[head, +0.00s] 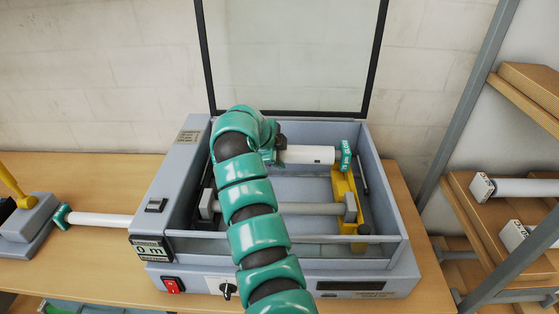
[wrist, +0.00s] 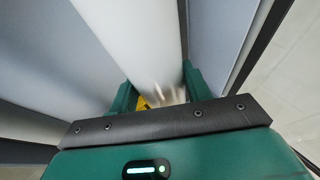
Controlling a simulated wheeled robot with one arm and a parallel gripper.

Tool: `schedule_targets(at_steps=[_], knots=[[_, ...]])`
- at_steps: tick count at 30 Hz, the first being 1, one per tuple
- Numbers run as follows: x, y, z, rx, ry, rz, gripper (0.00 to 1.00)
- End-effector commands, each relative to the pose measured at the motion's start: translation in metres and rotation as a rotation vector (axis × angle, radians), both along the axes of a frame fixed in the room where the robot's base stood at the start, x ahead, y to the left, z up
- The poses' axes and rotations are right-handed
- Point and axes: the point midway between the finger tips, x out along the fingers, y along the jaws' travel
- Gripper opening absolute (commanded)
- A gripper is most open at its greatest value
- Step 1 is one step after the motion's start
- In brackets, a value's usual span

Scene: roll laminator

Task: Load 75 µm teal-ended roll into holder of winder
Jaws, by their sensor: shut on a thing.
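A white roll with a teal end (head: 312,154) is held inside the open grey machine (head: 172,190), near its back wall. Its teal end points right, above a yellow bracket (head: 345,205). My gripper (head: 278,152) is shut on the roll at its left part; my arm hides the roll's left end. In the wrist view the white roll (wrist: 145,40) runs between the two green fingers of my gripper (wrist: 158,88).
A grey bar (head: 315,209) crosses the machine in front of the roll. The transparent lid (head: 290,55) stands raised behind. A second teal-ended roll (head: 100,219) lies at the left by a yellow-levered device (head: 28,220). Shelves (head: 485,215) with square-ended rolls stand right.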

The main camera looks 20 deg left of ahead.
Motion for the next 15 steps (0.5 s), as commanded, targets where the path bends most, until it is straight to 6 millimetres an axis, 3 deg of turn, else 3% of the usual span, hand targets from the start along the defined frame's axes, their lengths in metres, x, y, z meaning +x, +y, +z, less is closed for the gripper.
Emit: schedule_targets(at_steps=[9, 15], knots=[[0.0, 0.0, -0.029, -0.001, 0.002, -0.001, 0.05], [0.001, 0.0, -0.031, 0.0, 0.001, -0.001, 0.05]])
